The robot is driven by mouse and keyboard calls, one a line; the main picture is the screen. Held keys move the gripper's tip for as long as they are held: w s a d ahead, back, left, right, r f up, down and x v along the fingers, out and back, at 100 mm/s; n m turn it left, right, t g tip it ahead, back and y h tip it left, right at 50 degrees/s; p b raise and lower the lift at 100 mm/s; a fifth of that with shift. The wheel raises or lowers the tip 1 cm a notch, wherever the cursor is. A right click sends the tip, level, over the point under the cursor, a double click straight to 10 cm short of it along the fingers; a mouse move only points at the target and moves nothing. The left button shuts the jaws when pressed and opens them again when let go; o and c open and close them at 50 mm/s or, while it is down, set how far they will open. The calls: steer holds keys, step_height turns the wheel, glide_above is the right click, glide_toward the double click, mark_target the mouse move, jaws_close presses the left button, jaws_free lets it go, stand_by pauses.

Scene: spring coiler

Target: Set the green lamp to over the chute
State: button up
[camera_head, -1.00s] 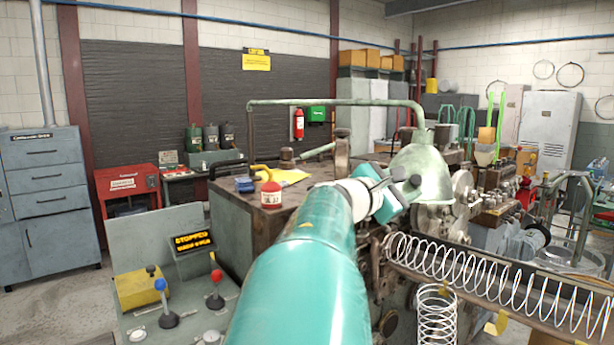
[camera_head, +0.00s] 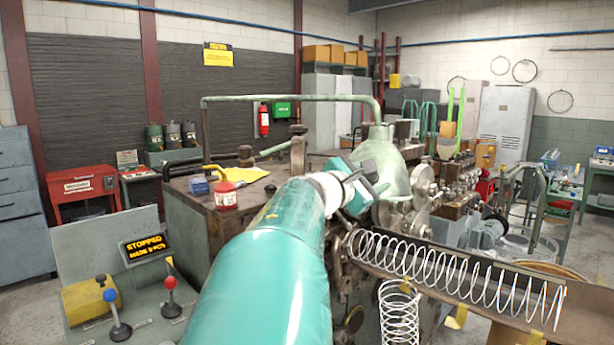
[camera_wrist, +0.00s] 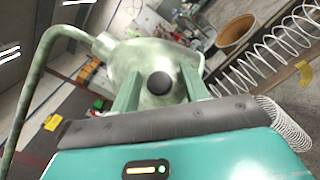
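The green lamp has a pale green dome shade (camera_head: 384,158) hanging from a long bent green pipe (camera_head: 290,98). The shade fills the middle of the wrist view (camera_wrist: 150,62), with a dark round knob (camera_wrist: 159,83) in front of it. My gripper (camera_head: 366,184) is at the shade's lower left in the head view. In the wrist view its two fingers (camera_wrist: 161,88) stand apart with the knob between them, and I see no clear contact. The chute (camera_head: 520,312) is the long trough at the lower right, with a wire spring lying along it. The shade is left of and above the chute.
The coiler's wheels and brackets (camera_head: 422,190) stand just right of the shade. A red can (camera_head: 226,194) sits on the machine top. A panel with levers (camera_head: 119,327) and a "STOPPED" display (camera_head: 146,248) is at the lower left. A second spring (camera_head: 399,315) hangs below the chute.

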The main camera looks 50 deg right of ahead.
mark_target(384, 169)
jaws_close()
steer(key=w+d+n+t, duration=0.2)
steer(key=d+t, duration=0.1)
steer(key=d, duration=0.7)
steer(key=w+d+n+t, duration=0.2)
steer(key=d+t, duration=0.2)
steer(key=d, duration=0.7)
steer(key=shift+d+r, duration=0.2)
steer(key=shift+r, duration=0.05)
steer(key=shift+c, duration=1.5)
jaws_free()
steer(key=o, duration=0.4)
steer(key=shift+w+d+f, duration=0.15)
steer(key=v, duration=1.4)
steer(key=shift+r, duration=0.2)
